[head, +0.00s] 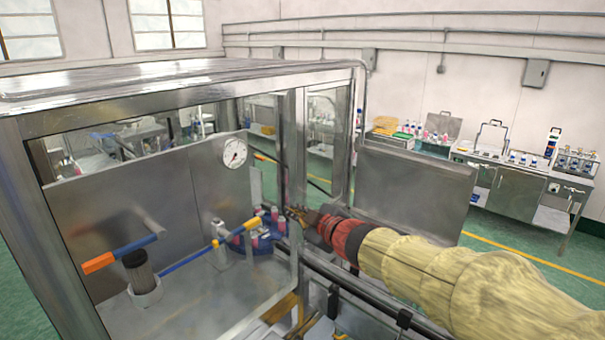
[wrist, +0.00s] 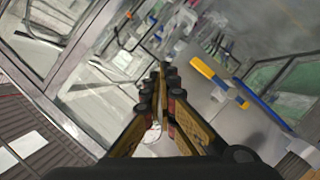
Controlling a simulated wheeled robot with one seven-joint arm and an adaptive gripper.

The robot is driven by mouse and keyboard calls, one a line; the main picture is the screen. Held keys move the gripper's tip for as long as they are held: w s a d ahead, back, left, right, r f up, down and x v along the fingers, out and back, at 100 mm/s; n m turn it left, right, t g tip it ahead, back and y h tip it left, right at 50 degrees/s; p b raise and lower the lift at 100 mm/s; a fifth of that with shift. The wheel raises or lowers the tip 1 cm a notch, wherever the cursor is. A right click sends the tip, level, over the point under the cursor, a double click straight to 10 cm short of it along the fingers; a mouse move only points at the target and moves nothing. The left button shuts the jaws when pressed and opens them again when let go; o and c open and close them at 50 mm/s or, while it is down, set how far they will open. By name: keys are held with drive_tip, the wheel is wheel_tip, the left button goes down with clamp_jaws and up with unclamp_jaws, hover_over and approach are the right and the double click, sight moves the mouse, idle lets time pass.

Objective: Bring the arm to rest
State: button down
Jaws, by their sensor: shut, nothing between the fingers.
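My gripper (head: 292,214) is at the end of my arm, which comes in from the right in a pale yellow sleeve with a red cuff. It is at the front opening of the metal-framed enclosure (head: 190,78), near the right post. In the wrist view my gripper (wrist: 162,70) has its two fingers together with nothing between them. Beyond it, inside the enclosure, a blue round fixture (head: 246,248) holds several small pinkish containers (head: 262,240). The gripper appears apart from them, though the depth is hard to judge.
A yellow-and-blue lever (head: 215,243) and an orange-and-blue lever (head: 118,254) stick out inside the enclosure. The lever also shows in the wrist view (wrist: 220,82). A gauge (head: 235,152) is on the back panel. A metal panel (head: 415,190) stands right of the opening. Benches line the far wall.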

drive_tip(key=s+d+f+m+g+h+b, duration=0.2)
drive_tip(key=s+d+f+m+h+b, duration=0.25)
drive_tip(key=d+f, duration=0.5)
drive_tip(key=s+d+f+m+g+h+b, duration=0.15)
drive_tip(key=s+d+f+m+h, duration=0.3)
drive_tip(key=s+d+f, duration=0.45)
drive_tip(key=s+d+f+m+g+b, duration=0.1)
drive_tip(key=s+d+f+m+b, duration=0.2)
drive_tip(key=s+f+b, duration=0.7)
drive_tip(key=s+d+f+m+g+b, duration=0.2)
drive_tip(key=s+d+f+m+b, duration=0.1)
drive_tip(key=s+f+b, duration=0.7)
drive_tip(key=s+b, duration=0.2)
drive_tip(key=s, duration=0.2)
drive_tip(key=shift+s+d+f+m+y, duration=0.15)
drive_tip(key=shift+s+f+m+y, duration=0.15)
drive_tip(key=shift+s+f, duration=0.1)
